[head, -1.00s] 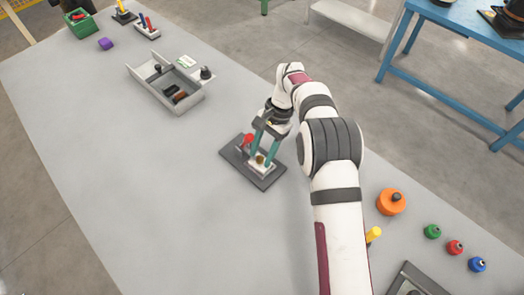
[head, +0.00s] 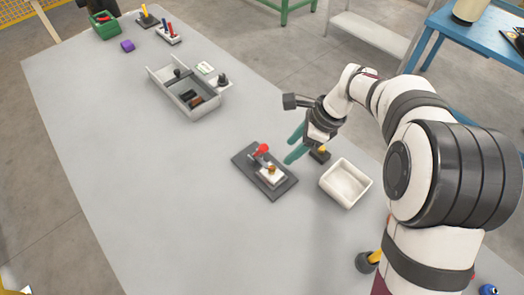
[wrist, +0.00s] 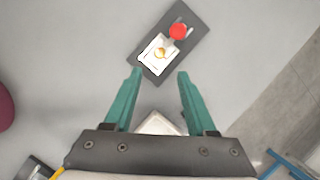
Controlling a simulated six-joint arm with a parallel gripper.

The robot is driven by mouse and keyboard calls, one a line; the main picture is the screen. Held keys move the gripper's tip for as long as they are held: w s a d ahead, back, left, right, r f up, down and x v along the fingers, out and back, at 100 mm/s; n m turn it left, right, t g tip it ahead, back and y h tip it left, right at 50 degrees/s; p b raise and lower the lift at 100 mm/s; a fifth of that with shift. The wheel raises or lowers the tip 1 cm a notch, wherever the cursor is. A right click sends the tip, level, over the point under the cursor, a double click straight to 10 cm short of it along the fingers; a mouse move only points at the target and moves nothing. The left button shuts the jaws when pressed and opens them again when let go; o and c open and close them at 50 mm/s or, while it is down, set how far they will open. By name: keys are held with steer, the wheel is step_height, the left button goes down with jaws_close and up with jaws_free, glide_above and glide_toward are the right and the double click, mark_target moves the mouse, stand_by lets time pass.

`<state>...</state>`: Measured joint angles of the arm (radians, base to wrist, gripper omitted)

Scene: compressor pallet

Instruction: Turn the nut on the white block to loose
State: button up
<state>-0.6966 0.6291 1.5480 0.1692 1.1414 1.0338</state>
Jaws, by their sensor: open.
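The white block (head: 270,177) sits on a dark grey base plate (head: 283,187) on the table. A small brass-coloured nut (head: 271,168) is on top of the block, and a red knob (head: 262,149) stands beside it on the same plate. In the wrist view the block (wrist: 151,58), the nut (wrist: 160,52) and the red knob (wrist: 178,31) lie beyond my fingertips. My gripper (head: 295,145) has two teal fingers, spread and empty, to the right of the plate and apart from the nut. The fingers also show in the wrist view (wrist: 159,72). I cannot tell how tight the nut is.
A white bin (head: 346,183) stands right of the plate, with a small dark, yellow-topped item (head: 320,154) near it. A grey divided tray (head: 190,97) lies farther back. The table's left middle is clear.

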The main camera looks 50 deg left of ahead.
mark_target(271, 168)
steer(key=v, duration=0.5)
steer(key=s+n+t, duration=0.5)
steer(key=s+n, duration=0.3)
steer(key=n, duration=1.2)
steer(key=shift+n, duration=0.8)
steer(key=x, duration=1.5)
steer(key=shift+w+f, duration=0.3)
steer(key=m, duration=0.2)
steer(key=m+t+h, duration=0.1)
steer(key=m, duration=0.1)
steer(key=shift+s+a+r+m+t, duration=0.1)
steer(key=shift+s+a+m+t, duration=0.05)
steer(key=shift+a+m+t, duration=0.2)
steer(key=s+d+r, duration=0.1)
steer(key=s+r, duration=0.1)
steer(key=r, duration=0.5)
steer(key=s+d+r+m+h, duration=0.1)
steer(key=s+r, duration=0.2)
steer(key=r, duration=0.4)
steer(key=shift+s+d+r, duration=0.25)
steer(key=shift+d+r, duration=0.05)
steer(key=shift+d, duration=0.1)
steer(key=shift+m, duration=0.25)
